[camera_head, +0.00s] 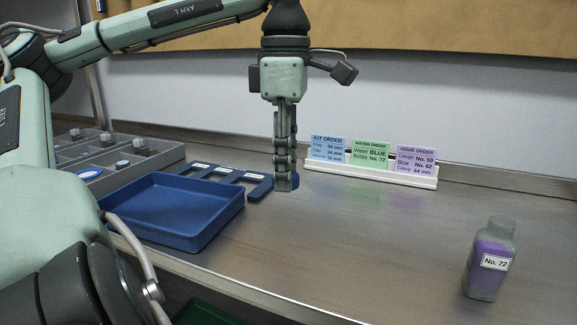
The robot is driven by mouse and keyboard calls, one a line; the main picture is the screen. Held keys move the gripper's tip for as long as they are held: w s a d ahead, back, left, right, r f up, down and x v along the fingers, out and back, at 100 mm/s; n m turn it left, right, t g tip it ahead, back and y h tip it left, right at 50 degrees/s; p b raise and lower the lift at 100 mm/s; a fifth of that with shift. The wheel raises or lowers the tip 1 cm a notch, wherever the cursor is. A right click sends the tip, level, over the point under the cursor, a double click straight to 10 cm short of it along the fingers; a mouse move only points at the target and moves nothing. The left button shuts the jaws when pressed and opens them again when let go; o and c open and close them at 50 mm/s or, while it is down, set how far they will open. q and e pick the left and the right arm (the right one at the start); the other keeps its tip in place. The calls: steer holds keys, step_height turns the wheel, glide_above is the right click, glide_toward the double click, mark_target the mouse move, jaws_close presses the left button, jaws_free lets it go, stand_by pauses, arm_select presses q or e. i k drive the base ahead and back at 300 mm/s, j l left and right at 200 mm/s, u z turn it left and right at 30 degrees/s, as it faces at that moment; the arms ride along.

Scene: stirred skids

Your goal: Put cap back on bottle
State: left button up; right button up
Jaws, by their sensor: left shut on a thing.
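A clear bottle (489,262) with purple contents and a white "No. 72" label stands upright on the bench at the right. Its neck is open, with no cap on it. My left gripper (285,184) points straight down over the middle of the bench, well left of the bottle and farther back. It is shut on a small dark blue thing (296,181), which looks like the cap. The fingers hide most of it, and I cannot tell whether it touches the bench. My right gripper is not in view.
An empty blue tray (180,237) lies at the left, by a blue slotted rack (260,187) and a grey compartment bin (107,182) with small parts. A white holder (372,175) with order cards stands at the back. The bench between gripper and bottle is clear.

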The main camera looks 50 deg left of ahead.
mark_target(493, 251)
steer(key=k, duration=1)
